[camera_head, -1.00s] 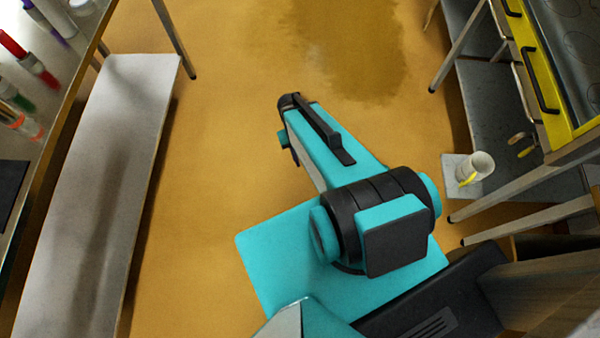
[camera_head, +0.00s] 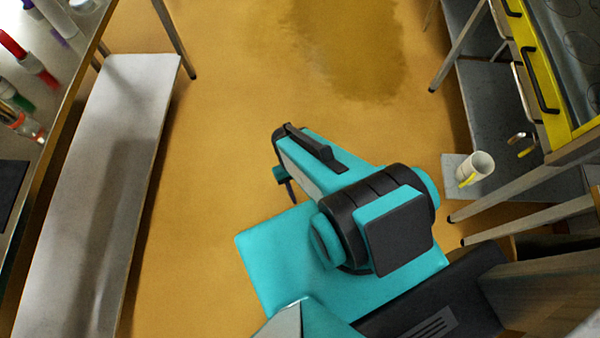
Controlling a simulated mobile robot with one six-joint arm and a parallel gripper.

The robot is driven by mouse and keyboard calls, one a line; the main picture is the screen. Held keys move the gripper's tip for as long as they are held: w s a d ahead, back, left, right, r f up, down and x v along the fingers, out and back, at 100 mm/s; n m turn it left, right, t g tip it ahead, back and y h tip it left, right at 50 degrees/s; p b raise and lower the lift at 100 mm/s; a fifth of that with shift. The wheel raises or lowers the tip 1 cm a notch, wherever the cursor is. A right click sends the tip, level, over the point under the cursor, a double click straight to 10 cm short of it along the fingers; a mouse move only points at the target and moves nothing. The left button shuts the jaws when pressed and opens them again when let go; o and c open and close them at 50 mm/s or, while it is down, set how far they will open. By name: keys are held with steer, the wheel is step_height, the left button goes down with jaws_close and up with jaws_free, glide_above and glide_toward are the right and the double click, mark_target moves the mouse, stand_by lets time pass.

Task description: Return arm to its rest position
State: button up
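My teal and black arm (camera_head: 345,195) is folded low over my teal base (camera_head: 275,260). Its upper link slants up and to the left from the large black joint. A small teal and dark part of it shows beneath the far end of that link. I cannot make out my gripper's fingers; the arm hides what lies below it. I see nothing held.
A long grey bench (camera_head: 105,160) runs along the left, beside a table with bottles and markers. At right, a white mug (camera_head: 475,167) with a yellow mark stands near table legs and a yellow-edged unit (camera_head: 535,75). The floor (camera_head: 220,120) ahead is open.

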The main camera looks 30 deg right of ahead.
steer(key=shift+s+f+b, duration=0.1)
steer(key=shift+f+b, duration=0.8)
steer(key=shift+b, duration=0.1)
steer(key=shift+c, duration=0.7)
steer(key=shift+d, duration=0.1)
